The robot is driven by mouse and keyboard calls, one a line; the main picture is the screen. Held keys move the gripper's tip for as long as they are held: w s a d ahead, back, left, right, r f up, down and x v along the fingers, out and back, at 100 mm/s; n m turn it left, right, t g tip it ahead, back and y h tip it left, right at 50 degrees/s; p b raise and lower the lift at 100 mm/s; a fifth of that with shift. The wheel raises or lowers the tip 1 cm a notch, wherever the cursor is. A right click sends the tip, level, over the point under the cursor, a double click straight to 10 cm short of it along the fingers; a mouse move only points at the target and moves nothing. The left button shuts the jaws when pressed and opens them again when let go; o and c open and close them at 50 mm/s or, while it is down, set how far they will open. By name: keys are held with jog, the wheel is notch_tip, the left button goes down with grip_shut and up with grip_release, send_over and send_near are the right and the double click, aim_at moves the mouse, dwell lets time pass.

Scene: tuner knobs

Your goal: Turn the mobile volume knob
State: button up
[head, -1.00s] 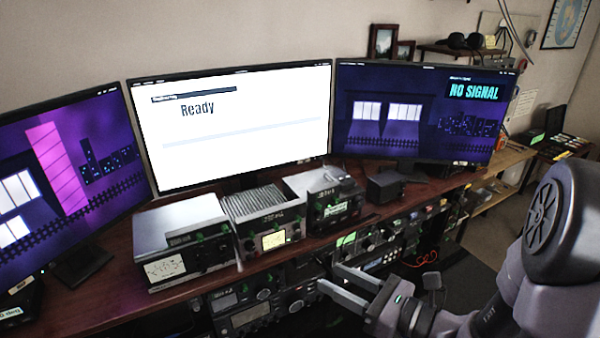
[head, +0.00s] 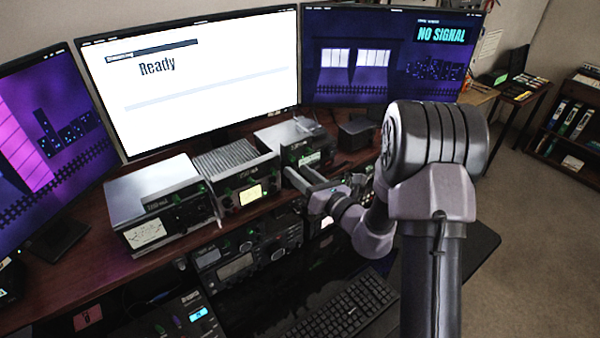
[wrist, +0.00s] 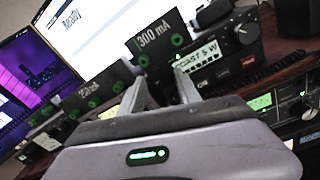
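My gripper (head: 296,169) is open, its two grey fingers apart, in front of the right-hand desktop unit (head: 290,134). In the wrist view my gripper (wrist: 161,68) shows nothing held between the fingers. Beyond them is a dark plate reading "300 mA" (wrist: 158,38). The gripper is apart from that knob. I cannot tell which knob is the mobile volume knob; no label says so.
A silver unit (head: 158,190) and a finned unit (head: 236,165) stand to the left on the wooden desk. More radios (head: 245,258) are racked below. A keyboard (head: 345,306) lies low in front. Monitors (head: 200,75) stand behind.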

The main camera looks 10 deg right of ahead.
grip_shut()
